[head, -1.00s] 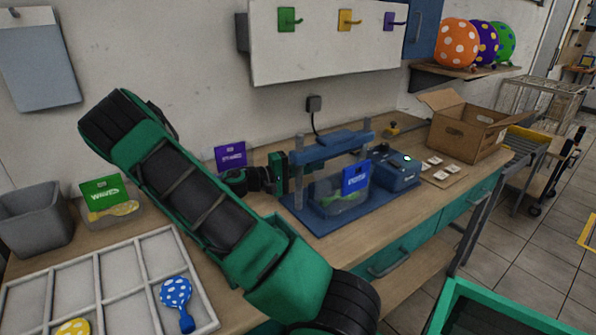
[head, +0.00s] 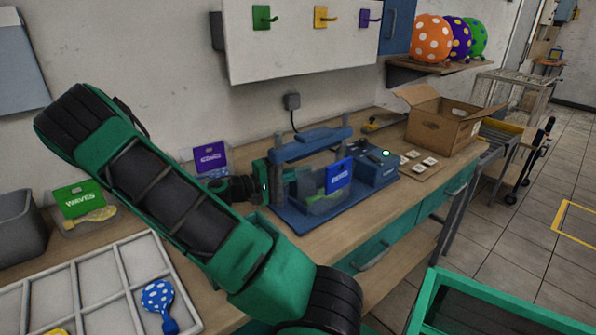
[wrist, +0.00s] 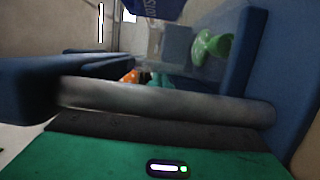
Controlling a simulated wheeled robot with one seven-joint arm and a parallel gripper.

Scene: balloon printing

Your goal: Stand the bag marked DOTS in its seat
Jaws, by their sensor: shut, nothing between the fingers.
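A clear bag with a blue header (head: 338,177) stands in the blue press (head: 318,207), with something green inside it. Its header lettering is too small to read in the head view. In the wrist view part of the blue header (wrist: 152,8) shows, with turned lettering that may be DOTS. A green balloon (wrist: 212,44) shows in the clear part. My gripper (head: 268,185) is shut and empty, beside the left post of the press. The post (wrist: 165,101) crosses close in front of the wrist camera. My fingertips are hidden behind it.
A WAVES bag (head: 80,207) and a purple-header bag (head: 210,160) stand along the wall. A divided white tray (head: 117,262) holds balloons. An open cardboard box (head: 441,124) stands right of the press. A green bin (head: 480,312) is at lower right.

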